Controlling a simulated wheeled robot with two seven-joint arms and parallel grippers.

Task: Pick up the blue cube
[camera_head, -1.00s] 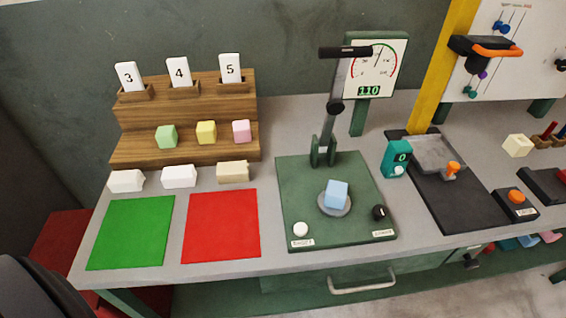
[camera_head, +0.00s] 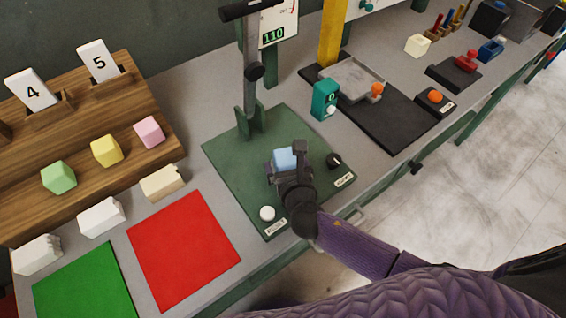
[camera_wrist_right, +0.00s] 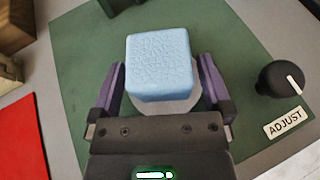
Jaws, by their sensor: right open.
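The blue cube (camera_head: 284,158) sits on a round grey plate on the green press base (camera_head: 225,150). In the right wrist view the cube (camera_wrist_right: 161,65) shows large, with the plate's edge (camera_wrist_right: 185,106) under it. My right gripper (camera_head: 290,172) is open over the press. In the wrist view its two fingers (camera_wrist_right: 161,85) stand to the left and right of the cube, with a gap on each side. The gripper hides part of the cube and plate in the head view. My left gripper is not in view.
The press column (camera_head: 251,80) rises behind the cube. A black adjust knob (camera_head: 334,160) and a white button (camera_head: 267,213) are on the base. A red mat (camera_head: 183,250) and a wooden stand (camera_head: 90,150) with coloured cubes are to the left.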

